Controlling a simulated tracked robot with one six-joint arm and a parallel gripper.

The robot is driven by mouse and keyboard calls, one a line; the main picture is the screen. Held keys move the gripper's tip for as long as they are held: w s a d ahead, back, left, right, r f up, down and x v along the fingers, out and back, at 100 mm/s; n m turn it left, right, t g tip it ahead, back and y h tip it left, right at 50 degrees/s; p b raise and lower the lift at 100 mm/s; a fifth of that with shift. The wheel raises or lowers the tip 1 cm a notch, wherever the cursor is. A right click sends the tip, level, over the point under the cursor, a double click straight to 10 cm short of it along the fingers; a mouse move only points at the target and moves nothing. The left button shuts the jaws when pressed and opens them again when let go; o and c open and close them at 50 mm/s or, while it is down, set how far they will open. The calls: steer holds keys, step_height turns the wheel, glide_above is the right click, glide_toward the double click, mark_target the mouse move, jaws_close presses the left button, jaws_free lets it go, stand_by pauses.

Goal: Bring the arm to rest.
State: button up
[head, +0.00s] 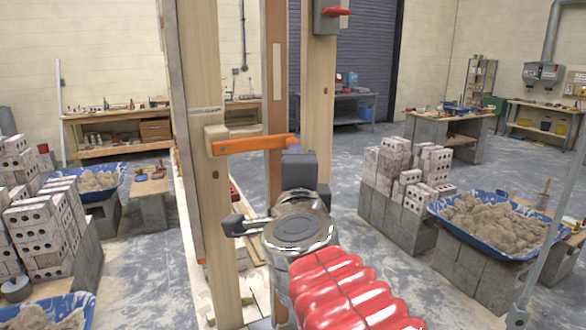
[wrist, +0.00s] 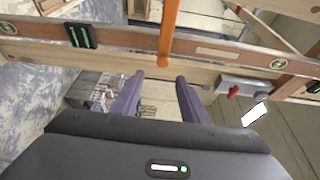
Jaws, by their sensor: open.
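My arm reaches forward from the bottom of the head view, with red ribbed bellows and a silver joint. My gripper (wrist: 159,77) is open in the wrist view, its two purple-grey fingers apart with nothing held between them. In the head view its fingers are mostly hidden behind my own wrist. An orange bar (head: 252,144) sticks out sideways from a wooden block on an upright post, close to my gripper. In the wrist view the orange bar (wrist: 169,30) ends just beyond the gap between the fingertips; I cannot tell whether it touches them.
Timber posts (head: 205,130) stand right beside my arm. A grey box with a red lever (head: 331,14) is fixed to one post. A wooden level (wrist: 215,52) crosses the wrist view. Blue mortar tubs (head: 490,225) and brick stacks (head: 410,170) stand to the sides. Floor at right centre is clear.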

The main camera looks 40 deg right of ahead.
stand_by(0.3)
steer(key=w+a+f+n+y, duration=0.4)
steer(key=a+f+n+y, duration=0.6)
steer(key=a+n, duration=0.4)
steer(key=s+a+f+n+g, duration=0.4)
steer(key=s+f+n, duration=0.2)
steer(key=f, duration=0.2)
steer(key=s+a+f+n+g+y, duration=0.1)
steer(key=s+a+f+n+g, duration=0.2)
steer(key=f, duration=0.6)
steer(key=shift+s+a+n+g, duration=0.35)
steer(key=shift+s+n+g, duration=0.35)
steer(key=shift+s+n, duration=0.8)
